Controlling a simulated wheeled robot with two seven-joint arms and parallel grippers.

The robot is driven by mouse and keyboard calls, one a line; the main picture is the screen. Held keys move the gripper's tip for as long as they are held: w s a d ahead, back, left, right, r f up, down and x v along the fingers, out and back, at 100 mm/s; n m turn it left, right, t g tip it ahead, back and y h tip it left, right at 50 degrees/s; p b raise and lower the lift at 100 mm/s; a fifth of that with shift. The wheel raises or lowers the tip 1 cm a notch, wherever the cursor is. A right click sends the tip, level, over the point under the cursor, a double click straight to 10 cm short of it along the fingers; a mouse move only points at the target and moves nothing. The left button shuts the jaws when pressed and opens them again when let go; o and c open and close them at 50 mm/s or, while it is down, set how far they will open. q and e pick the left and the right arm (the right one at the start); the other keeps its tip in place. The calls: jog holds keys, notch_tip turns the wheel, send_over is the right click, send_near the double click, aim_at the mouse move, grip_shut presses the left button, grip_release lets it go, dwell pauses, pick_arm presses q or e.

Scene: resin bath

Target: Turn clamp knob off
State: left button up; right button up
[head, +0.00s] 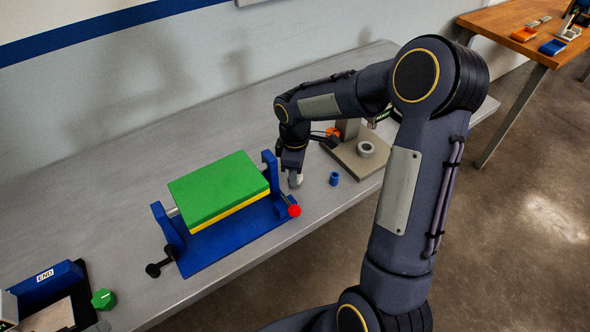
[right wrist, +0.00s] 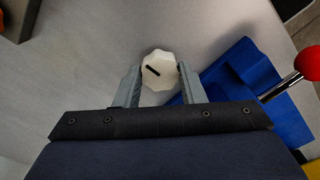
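A pale, many-sided knob (right wrist: 159,71) with a short black mark on its face sits between the fingertips of my right gripper (right wrist: 159,80) in the right wrist view. Both fingertips appear to touch its sides. In the head view my right gripper (head: 294,170) points down just right of the blue clamp stand (head: 215,250), and the pale knob (head: 295,181) shows under it. The black mark lies at a slant in the wrist view. What the knob is mounted on is hidden. My left gripper is in neither view.
The blue stand holds a green and yellow block (head: 215,188) and has a red ball handle (head: 294,211) near my gripper. A small blue cylinder (head: 334,178) and a grey base plate (head: 352,165) stand to the right. A green knob (head: 103,299) lies front left.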

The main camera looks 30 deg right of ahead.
jog(key=o, duration=0.4)
jog(key=shift+r, duration=3.9)
jog(key=s+a+r+m+t+y, duration=0.2)
jog(key=s+m, duration=0.3)
jog(key=s, duration=0.6)
jog(key=s+a+r+m+t+y, duration=0.1)
jog(key=s+a+m, duration=0.4)
jog(key=s, duration=0.6)
jog(key=r+m+t, duration=0.1)
jog(key=t, duration=0.1)
jog(key=shift+r+m+t+y, duration=0.15)
jog(key=shift+m+t+y, duration=0.15)
jog(key=shift+y, duration=0.1)
